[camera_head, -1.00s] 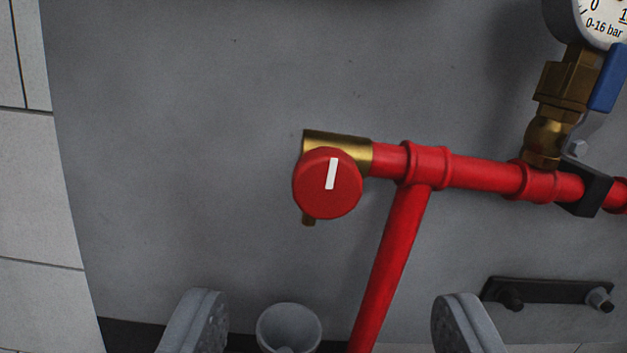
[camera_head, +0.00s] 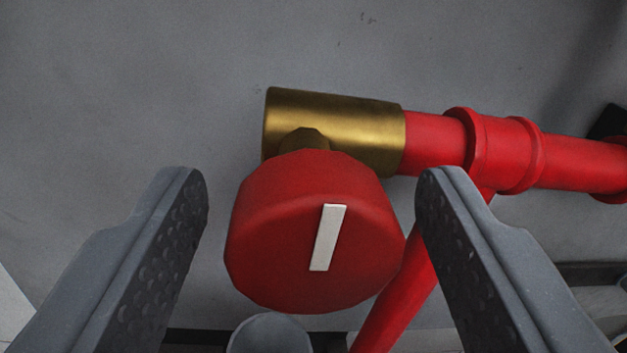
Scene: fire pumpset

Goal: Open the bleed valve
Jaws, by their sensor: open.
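The bleed valve has a round red knob (camera_head: 275,235) with a white bar marker (camera_head: 327,237). The marker stands nearly upright, its top leaning slightly right. The knob sits in front of a brass valve body (camera_head: 345,130) at the left end of a red pipe. My gripper (camera_head: 313,185) is open, with one finger on each side of the knob. A gap shows between the left finger and the knob. The right finger is close to the knob's right side; I cannot tell whether it touches. The valve's outlet is hidden behind the knob.
The red pipe (camera_head: 570,160) runs right from the brass body, and a red branch pipe (camera_head: 405,300) slants down behind the right finger. A grey cup (camera_head: 270,336) stands below the knob. The grey wall panel (camera_head: 130,90) is clear above and left.

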